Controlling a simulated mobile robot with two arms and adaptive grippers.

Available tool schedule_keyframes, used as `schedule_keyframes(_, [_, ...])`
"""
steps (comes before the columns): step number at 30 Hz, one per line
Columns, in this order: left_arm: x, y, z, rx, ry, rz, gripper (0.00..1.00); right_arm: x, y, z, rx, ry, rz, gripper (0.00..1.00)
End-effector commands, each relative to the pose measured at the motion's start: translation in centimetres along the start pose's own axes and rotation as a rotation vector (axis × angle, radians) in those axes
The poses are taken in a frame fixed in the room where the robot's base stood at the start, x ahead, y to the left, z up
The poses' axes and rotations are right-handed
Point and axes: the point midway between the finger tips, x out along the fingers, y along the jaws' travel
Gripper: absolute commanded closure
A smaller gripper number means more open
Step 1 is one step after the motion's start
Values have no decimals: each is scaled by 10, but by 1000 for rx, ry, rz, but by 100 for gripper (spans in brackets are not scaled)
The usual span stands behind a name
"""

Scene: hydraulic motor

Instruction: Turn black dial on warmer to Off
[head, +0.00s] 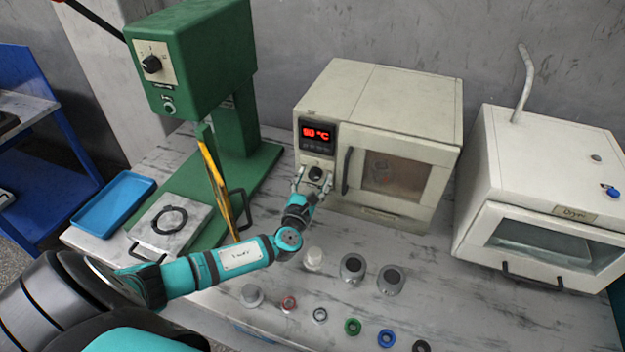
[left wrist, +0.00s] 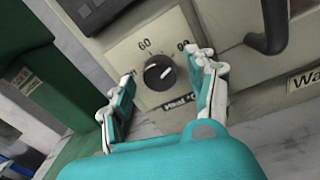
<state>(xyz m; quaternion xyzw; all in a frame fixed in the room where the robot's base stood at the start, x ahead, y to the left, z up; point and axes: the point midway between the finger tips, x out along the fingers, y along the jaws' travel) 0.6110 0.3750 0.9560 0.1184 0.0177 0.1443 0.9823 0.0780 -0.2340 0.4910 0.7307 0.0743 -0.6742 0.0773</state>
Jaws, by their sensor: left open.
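The warmer (head: 395,115) is a cream box with a handled door and a red display that seems to read 80 °C. Its black dial (head: 316,173) is low on the front panel, below the display. In the left wrist view the black dial (left wrist: 159,72) has a white pointer line and sits on a plate marked 60 and 90. My left gripper (head: 313,182) is open in front of the dial. In the left wrist view its fingers (left wrist: 163,88) stand on either side of the dial, apart from it. My right gripper is not in view.
The warmer's door handle (head: 346,171) is just right of the dial. A green press (head: 195,60) with its own black knob stands left. A white cabinet (head: 550,190) stands right. Several small rings and metal parts, including a green ring (head: 352,327), lie on the table in front.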

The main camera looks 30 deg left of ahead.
Motion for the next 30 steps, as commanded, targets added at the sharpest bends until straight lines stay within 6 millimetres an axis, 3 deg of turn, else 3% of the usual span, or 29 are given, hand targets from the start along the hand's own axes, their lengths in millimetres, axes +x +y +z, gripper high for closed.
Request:
schedule_keyframes(4, [0,0,0,0,0,0,44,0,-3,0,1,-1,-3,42])
schedule_keyframes(16, [0,0,0,0,0,0,96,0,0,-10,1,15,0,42])
schedule_keyframes(30, [-1,0,-2,-115,5,-1,98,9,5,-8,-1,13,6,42])
